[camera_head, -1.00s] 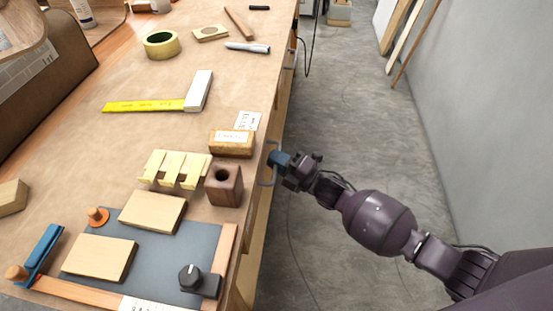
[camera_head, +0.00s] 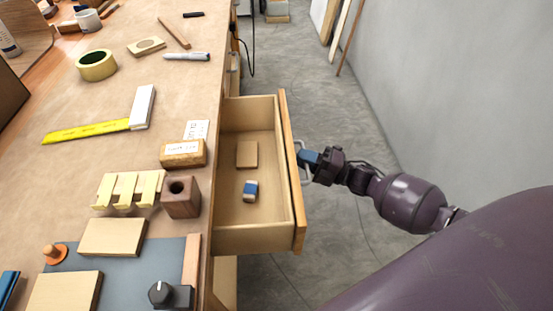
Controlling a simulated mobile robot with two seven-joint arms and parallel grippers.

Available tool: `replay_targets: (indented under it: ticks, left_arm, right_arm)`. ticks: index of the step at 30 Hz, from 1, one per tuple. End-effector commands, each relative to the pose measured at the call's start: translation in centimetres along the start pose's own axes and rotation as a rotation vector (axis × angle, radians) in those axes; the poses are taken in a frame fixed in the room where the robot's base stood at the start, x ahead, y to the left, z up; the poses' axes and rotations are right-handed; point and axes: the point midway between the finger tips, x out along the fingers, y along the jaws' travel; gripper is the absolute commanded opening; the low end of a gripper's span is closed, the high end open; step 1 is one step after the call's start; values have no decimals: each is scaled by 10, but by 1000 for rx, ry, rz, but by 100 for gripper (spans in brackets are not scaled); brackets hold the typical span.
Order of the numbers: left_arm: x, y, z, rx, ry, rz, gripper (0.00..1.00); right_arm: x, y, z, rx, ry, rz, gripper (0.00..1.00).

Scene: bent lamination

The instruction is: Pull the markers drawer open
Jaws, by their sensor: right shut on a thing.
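The drawer (camera_head: 258,234) stands pulled well out from the right side of the workbench. My right gripper (camera_head: 304,160) is shut on the metal drawer handle (camera_head: 306,177), on the outer face of the drawer front. The gripper's fingers partly hide the handle. No marker shows inside the drawer. My left gripper is not in view.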

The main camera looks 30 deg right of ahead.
Motion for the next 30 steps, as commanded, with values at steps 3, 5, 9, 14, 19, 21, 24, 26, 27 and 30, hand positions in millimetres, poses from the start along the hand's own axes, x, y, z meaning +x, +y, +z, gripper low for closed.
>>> replay_targets:
  ticks: [3,5,9,14,19,21,24,26,27,30]
  left_arm:
    - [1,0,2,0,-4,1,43]
    - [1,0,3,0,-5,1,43]
    - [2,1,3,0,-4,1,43]
    - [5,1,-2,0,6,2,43]
    - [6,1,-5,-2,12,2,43]
    - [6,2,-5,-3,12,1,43]
    - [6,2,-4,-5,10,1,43]
    - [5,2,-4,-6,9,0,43]
    - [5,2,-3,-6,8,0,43]
    - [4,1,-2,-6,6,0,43]
  right_arm:
    - [-24,4,10,0,-1,-3,0]
    - [-33,6,13,1,-1,-3,0]
    - [-50,10,20,1,-1,-2,0]
    - [-60,12,25,1,0,0,0]
    - [-64,13,26,1,0,1,0]
    - [-64,14,26,1,0,1,0]
    - [-64,14,26,0,0,1,0]
    - [-64,14,26,0,0,1,0]
    - [-64,14,27,0,0,1,0]
    - [-64,14,26,0,0,0,22]
